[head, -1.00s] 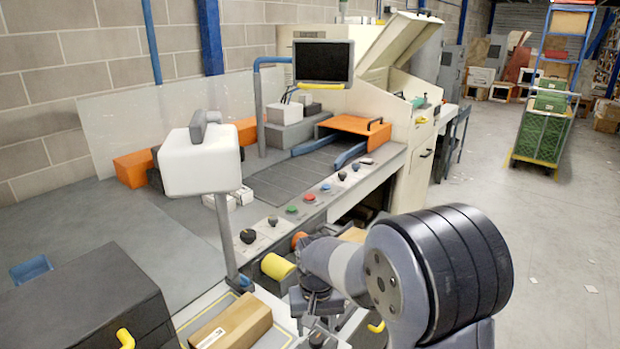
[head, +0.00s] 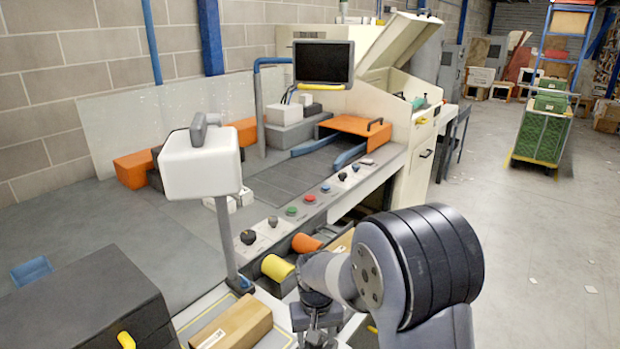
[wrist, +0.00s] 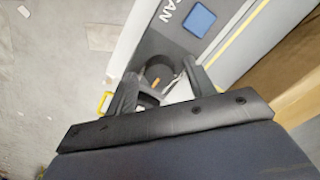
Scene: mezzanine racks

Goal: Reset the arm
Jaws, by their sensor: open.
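My arm reaches in from the lower right of the head view. My gripper (head: 316,326) hangs low in front of the machine bench, to the right of a cardboard box. In the wrist view my gripper (wrist: 162,76) has its two dark fingers spread apart. Nothing is held between them. A dark round part with an orange mark (wrist: 158,70) shows in the gap below, and I cannot tell how far below it is.
The cardboard box (head: 231,322) lies on a yellow-lined surface. Yellow (head: 277,268) and orange (head: 306,243) rollers sit at the bench's front edge. A white head on a post (head: 200,165) stands left. Open floor (head: 520,240) lies right, with a green-loaded cart (head: 540,134).

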